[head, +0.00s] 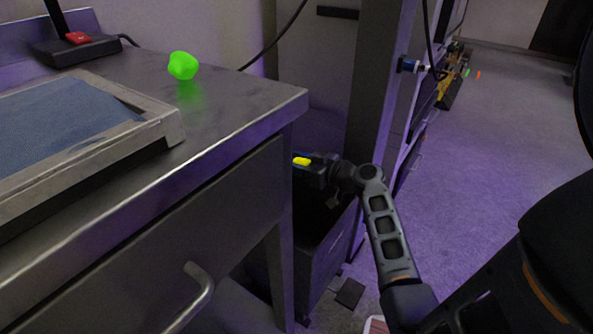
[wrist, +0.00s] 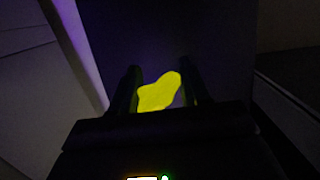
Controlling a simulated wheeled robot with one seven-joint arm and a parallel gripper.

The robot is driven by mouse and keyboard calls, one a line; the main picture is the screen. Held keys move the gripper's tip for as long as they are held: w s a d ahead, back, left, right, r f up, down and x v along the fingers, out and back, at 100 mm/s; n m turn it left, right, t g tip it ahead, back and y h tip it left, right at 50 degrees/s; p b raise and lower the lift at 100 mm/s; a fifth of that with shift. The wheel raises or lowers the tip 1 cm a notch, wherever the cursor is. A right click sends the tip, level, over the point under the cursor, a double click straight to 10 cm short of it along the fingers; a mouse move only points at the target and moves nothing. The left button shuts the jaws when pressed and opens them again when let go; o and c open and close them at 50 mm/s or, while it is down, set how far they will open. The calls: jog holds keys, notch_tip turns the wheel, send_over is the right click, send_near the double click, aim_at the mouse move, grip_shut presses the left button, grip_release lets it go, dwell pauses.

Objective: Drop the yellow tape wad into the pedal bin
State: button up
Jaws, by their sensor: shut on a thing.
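The yellow tape wad (head: 301,161) shows at the end of my arm in the head view, just past the bench corner. In the wrist view the yellow wad (wrist: 158,93) sits between the two dark fingers of my gripper (wrist: 161,80), which is shut on it. The gripper (head: 304,168) holds it above a dark box-shaped bin (head: 327,258), which appears to be the pedal bin. A flat black pedal (head: 350,293) lies at the bin's foot. The bin's inside is dark and partly hidden by the bench and my gripper.
A metal bench (head: 235,105) with a drawer handle (head: 195,290) fills the left. On it are a bright green lump (head: 183,66), a framed blue panel (head: 65,125) and a black stand with a red button (head: 77,38). A grey upright (head: 380,90) stands behind my gripper. Open floor (head: 490,130) lies right.

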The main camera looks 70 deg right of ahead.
jog(key=shift+f+b, duration=1.3)
jog(key=shift+f, duration=1.65)
jog(key=o, duration=1.1)
notch_tip(320, 180, up, 4)
jog(key=shift+r+p, duration=0.2)
jog(key=shift+p, duration=0.75)
jog(key=s+d+r, duration=0.1)
jog(key=s+r, duration=0.1)
jog(key=s, duration=0.1)
jog(key=s+d+r+p, duration=0.1)
jog(key=s+d+r, duration=0.1)
jog(key=s, duration=0.2)
jog(key=s+d+r+p, duration=0.1)
jog(key=s+d+r, duration=0.1)
jog(key=s, duration=0.1)
jog(key=shift+s+d+r, duration=0.15)
jog(key=shift+d+r, duration=0.1)
jog(key=shift+r, duration=0.1)
